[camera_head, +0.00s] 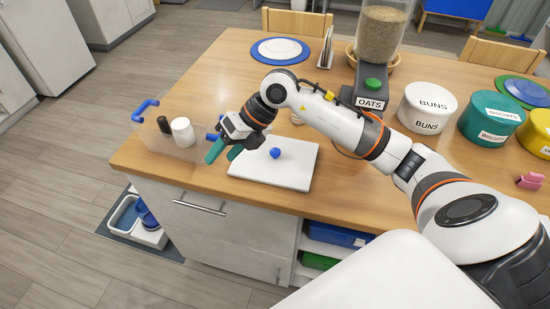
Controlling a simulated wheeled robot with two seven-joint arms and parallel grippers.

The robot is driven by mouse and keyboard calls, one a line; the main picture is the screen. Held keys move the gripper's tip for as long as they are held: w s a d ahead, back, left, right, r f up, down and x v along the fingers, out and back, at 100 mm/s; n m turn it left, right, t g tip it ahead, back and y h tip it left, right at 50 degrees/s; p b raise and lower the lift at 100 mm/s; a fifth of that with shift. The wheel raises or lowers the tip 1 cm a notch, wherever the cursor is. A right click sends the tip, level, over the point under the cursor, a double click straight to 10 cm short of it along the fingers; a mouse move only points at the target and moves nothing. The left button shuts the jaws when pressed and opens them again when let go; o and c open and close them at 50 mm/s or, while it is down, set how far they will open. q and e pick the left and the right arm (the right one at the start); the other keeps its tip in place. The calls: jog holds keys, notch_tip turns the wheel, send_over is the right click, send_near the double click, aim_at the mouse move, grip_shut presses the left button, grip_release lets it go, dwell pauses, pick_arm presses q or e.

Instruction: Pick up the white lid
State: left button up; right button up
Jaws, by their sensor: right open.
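The white lid (292,172) is a flat, square white plate lying flat on the wooden table near its front edge. A round blue knob (275,153) sits on top of it. My right gripper (222,154), with teal fingers, is open and empty. In the head view it is at the lid's left corner, left of the knob and apart from it. Part of the lid's far left side is hidden behind the gripper and wrist. My left gripper does not show.
A clear bin (153,139) with blue handles holds a white and a dark cylinder, left of my gripper. An oats dispenser (372,95), a white buns tub (427,107) and a teal biscuits tub (490,121) stand behind and right. A blue-rimmed plate (281,50) lies at the back.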

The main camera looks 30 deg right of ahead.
jog(key=d+r+m+g+h, duration=0.15)
jog(key=d+h, duration=0.55)
jog(key=d, duration=0.8)
jog(key=p, duration=0.2)
send_over(275, 151)
jog(key=shift+m, duration=0.45)
jog(key=f, duration=0.4)
jog(key=s+f, duration=0.1)
jog(key=f, duration=0.1)
jog(key=shift+d+f, duration=0.2)
jog(key=shift+f, duration=0.15)
jog(key=shift+w+a+f+p, duration=0.1)
jog(key=shift+f+p, duration=0.4)
jog(key=shift+f, duration=0.1)
jog(key=f, duration=0.1)
jog(key=f+p, duration=0.1)
jog(key=f, duration=0.1)
jog(key=shift+w+a+f, duration=0.1)
jog(key=shift+w+f, duration=0.15)
jog(key=shift+f, duration=0.05)
jog(key=shift+f+t, duration=0.25)
jog(key=shift+f, duration=0.15)
jog(key=shift+c, duration=0.4)
